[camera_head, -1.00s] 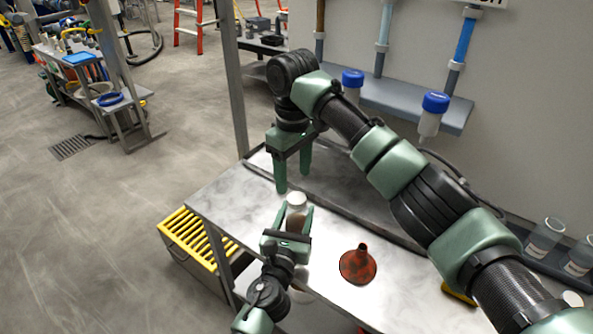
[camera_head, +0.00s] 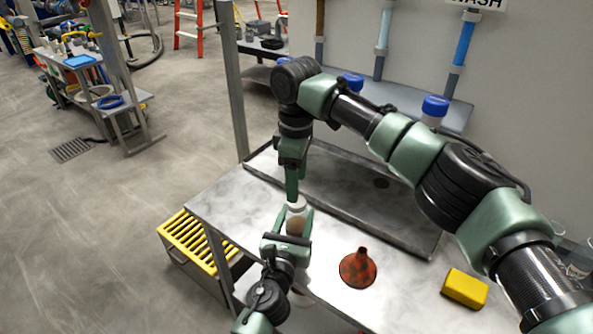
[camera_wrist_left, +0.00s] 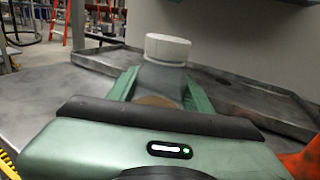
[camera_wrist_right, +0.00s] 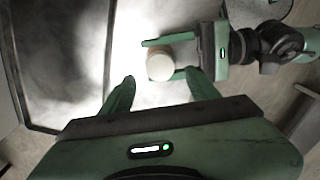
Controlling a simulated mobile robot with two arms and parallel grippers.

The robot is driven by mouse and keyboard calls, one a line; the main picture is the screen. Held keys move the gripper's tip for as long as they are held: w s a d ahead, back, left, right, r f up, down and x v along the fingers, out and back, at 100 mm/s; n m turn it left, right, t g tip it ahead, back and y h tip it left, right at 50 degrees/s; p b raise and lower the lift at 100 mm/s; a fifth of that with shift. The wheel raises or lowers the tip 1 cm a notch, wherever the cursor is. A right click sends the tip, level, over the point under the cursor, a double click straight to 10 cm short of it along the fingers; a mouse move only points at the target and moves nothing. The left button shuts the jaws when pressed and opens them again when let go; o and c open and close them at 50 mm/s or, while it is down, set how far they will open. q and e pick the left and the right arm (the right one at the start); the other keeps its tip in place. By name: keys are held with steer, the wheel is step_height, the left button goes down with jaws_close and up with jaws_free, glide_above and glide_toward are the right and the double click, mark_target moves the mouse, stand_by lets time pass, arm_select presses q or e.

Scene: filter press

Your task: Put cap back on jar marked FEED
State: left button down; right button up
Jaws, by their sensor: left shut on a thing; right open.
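A jar (camera_head: 295,226) stands upright near the left end of the metal table, with a white cap (camera_head: 297,203) on its top. The cap also shows in the left wrist view (camera_wrist_left: 167,48) and from above in the right wrist view (camera_wrist_right: 160,66). I cannot tell whether it is tight, and no marking on the jar is readable. My left gripper (camera_head: 294,219) is shut around the jar's body. My right gripper (camera_head: 291,192) is open and points down just above the cap. In the right wrist view, the cap lies between and beyond its spread fingertips.
A red-brown funnel (camera_head: 357,270) stands right of the jar. A yellow sponge-like block (camera_head: 464,288) lies further right. A shallow metal tray (camera_head: 400,236) fills the table's back. Blue-capped bottles (camera_head: 434,110) stand on the wall shelf.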

steer(key=shift+f, duration=2.7)
jaws_close()
steer(key=shift+o, duration=0.6)
jaws_free()
steer(key=shift+r, duration=0.1)
step_height(320, 180, up, 12)
